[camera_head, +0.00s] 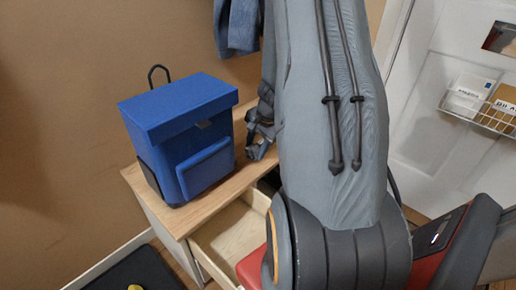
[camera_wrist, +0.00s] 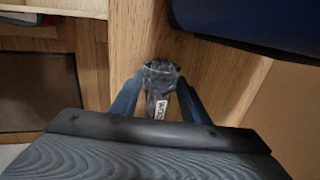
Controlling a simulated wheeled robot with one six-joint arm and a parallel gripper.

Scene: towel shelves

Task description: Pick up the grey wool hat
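No grey wool hat can be made out for certain. In the wrist view a small dark grey, mottled thing (camera_wrist: 161,70) shows between the tips of my gripper (camera_wrist: 160,80). I cannot tell whether it is the hat or part of the gripper. The two blue-grey fingers slant in towards it, and I cannot tell if they press on it. In the head view my gripper (camera_head: 258,135) is partly hidden behind my arm, just right of the blue bag and near the wooden top.
A blue box-shaped bag (camera_head: 195,130) stands on the wooden cabinet (camera_head: 180,218), close to my gripper. A drawer (camera_head: 230,240) below is pulled open. Blue cloth (camera_head: 237,25) hangs on the wall. A white door (camera_head: 440,135) with a wire rack (camera_head: 485,122) is at right.

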